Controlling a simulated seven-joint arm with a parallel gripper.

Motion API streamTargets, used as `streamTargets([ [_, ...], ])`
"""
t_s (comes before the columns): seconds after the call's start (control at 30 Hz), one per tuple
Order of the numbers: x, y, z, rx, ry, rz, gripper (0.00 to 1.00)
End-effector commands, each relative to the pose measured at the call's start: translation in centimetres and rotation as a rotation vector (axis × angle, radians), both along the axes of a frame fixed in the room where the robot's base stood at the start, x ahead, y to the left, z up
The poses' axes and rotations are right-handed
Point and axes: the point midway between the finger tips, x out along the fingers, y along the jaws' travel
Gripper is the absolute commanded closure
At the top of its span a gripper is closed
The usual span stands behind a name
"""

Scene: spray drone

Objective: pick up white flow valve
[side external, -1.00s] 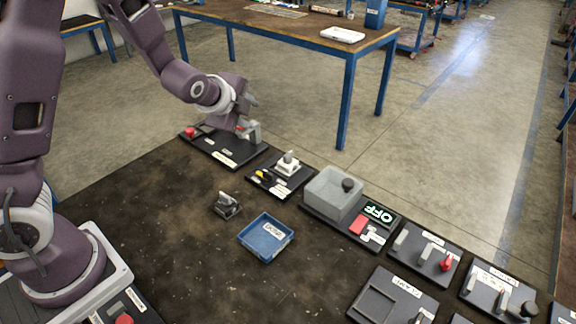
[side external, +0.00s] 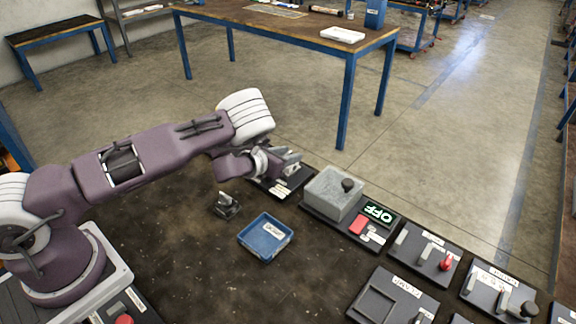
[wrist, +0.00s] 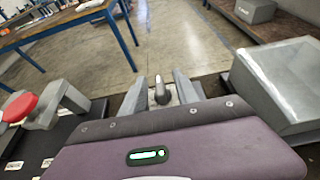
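The white flow valve (wrist: 174,97) has a pale base and an upright grey knob. In the wrist view it shows beyond the front edge of my gripper's body, between the two fingers. My gripper (wrist: 160,92) is open, with one finger on each side of the knob and gaps visible. In the side view my gripper (side external: 291,158) is low over the black panel (side external: 293,187) that bears the valve. The valve is mostly hidden there by my gripper, and I cannot tell whether the fingers touch it.
A grey box (side external: 327,191) stands close on the right. Several panels (side external: 428,250) line the right.

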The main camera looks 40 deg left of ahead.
Motion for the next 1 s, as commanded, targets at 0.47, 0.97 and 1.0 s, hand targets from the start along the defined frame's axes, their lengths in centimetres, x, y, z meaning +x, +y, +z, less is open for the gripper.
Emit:
streamTargets([
  [0.47, 0.0, 0.0, 0.0, -0.001, 0.0, 0.002, 1.0],
  [0.97, 0.1, 0.0, 5.0, -0.002, -0.006, 0.002, 1.0],
  [1.0, 0.1, 0.0, 6.0, -0.001, -0.006, 0.002, 1.0],
])
